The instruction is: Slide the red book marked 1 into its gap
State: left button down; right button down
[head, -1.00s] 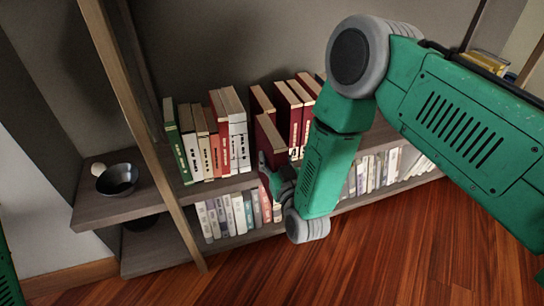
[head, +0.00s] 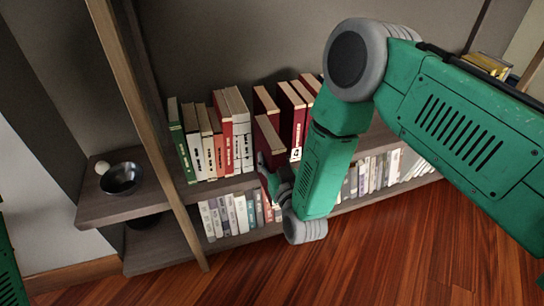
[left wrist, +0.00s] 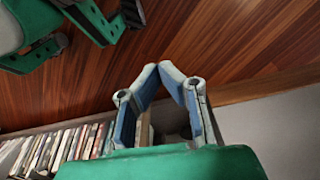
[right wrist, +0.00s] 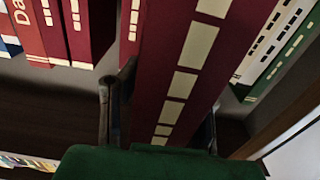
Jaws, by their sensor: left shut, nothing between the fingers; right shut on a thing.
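My right gripper (head: 266,172) is shut on a red book (head: 270,137), held upright in front of the shelf's upper row. In the right wrist view the book's dark red spine (right wrist: 185,70) with cream blocks stands between the fingers (right wrist: 160,112). I cannot read a number on it. Red books (head: 292,108) stand behind it and to its right; one has a small white label. White-spined books (head: 238,130) stand to its left. The gap's depth is hidden behind the held book. My left gripper (left wrist: 172,72) is shut and empty, away from the books.
Green, cream and red books (head: 192,140) fill the upper shelf's left part. Smaller books (head: 232,213) line the lower shelf. A wooden upright (head: 140,115) separates them from a dark bowl (head: 121,178). The wooden floor (head: 370,255) in front is clear.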

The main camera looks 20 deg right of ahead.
jog(key=shift+w+r, duration=0.1)
jog(key=shift+w, duration=0.15)
dwell(0.3)
jog(key=shift+w+b, duration=0.45)
jog(key=shift+w, duration=0.85)
jog(key=shift+w+b, duration=0.45)
jog(key=shift+w, duration=0.7)
jog(key=shift+w+b, duration=0.6)
jog(key=shift+w, duration=0.85)
jog(key=shift+f, duration=0.2)
